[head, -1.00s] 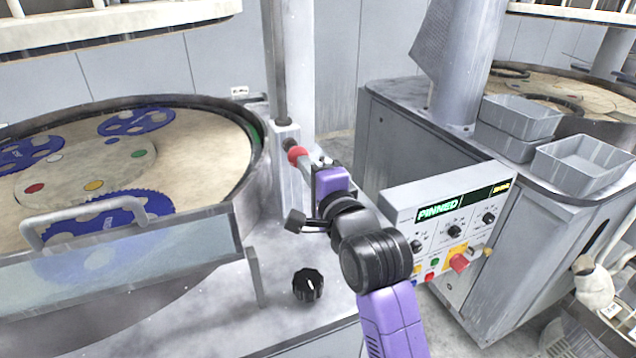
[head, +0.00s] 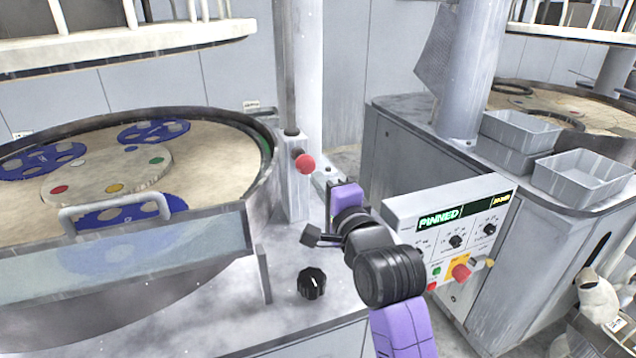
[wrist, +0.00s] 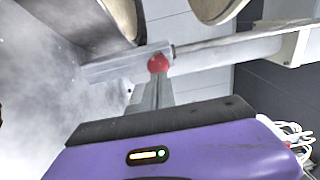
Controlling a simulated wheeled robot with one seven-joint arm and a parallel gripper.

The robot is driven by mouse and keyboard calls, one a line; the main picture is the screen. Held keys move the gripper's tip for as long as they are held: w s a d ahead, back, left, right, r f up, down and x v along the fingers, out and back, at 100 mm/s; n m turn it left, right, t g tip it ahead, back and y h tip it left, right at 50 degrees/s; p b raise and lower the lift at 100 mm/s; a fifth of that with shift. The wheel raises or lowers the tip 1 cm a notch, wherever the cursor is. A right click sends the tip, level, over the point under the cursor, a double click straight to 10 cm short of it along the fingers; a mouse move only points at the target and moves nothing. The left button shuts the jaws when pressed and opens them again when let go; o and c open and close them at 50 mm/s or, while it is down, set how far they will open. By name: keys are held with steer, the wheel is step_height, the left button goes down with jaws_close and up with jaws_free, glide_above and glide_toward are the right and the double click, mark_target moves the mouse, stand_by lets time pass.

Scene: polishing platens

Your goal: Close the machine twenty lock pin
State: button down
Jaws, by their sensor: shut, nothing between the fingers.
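The lock pin shows as a red ball knob (head: 304,163) on the upright grey post (head: 293,190) beside the round polishing platen. In the wrist view the red knob (wrist: 157,62) lies just beyond my fingertips. My gripper (head: 330,190) is right of the knob and a little lower in the head view. Its fingers (wrist: 154,88) are shut together and empty. A gap shows between gripper and knob in the head view. The control panel (head: 450,235) has a green display reading "PINNED". The pin's shaft is mostly hidden behind the knob.
The platen (head: 190,185) with blue carriers is at left, behind a clear guard with a handle (head: 115,208). A black dial (head: 312,283) stands on the deck below the post. Grey trays (head: 585,180) sit on the neighbouring machine at right.

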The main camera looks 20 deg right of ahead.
steer(key=s+b, duration=0.1)
steer(key=s, duration=0.8)
steer(key=shift+s+b, duration=0.35)
step_height(320, 180, up, 4)
steer(key=s+n+t, duration=0.1)
steer(key=n+t, duration=0.1)
steer(key=n, duration=0.3)
steer(key=s+f+n+g, duration=0.1)
steer(key=s+f+n, duration=0.3)
steer(key=s+f, duration=0.4)
steer(key=s+f+n+g, duration=0.2)
steer(key=s+f, duration=0.6)
steer(key=s, duration=0.9)
steer(key=s+a+f+n+g, duration=0.1)
steer(key=s+f+n+g, duration=0.1)
steer(key=s+f+n, duration=0.5)
steer(key=s+f, duration=0.1)
steer(key=s, duration=0.5)
steer(key=shift+s+f, duration=0.2)
steer(key=shift+f, duration=0.05)
